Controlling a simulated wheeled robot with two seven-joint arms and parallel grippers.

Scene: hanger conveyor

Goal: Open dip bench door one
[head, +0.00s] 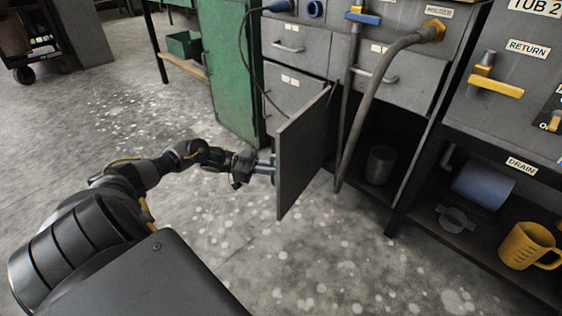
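My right gripper is not in view.
A hose (372,95) hangs in front of the open compartment. A green cabinet (232,65) stands left of the bench. A lower shelf at right holds a yellow mug (529,246) and a blue roll (483,185).

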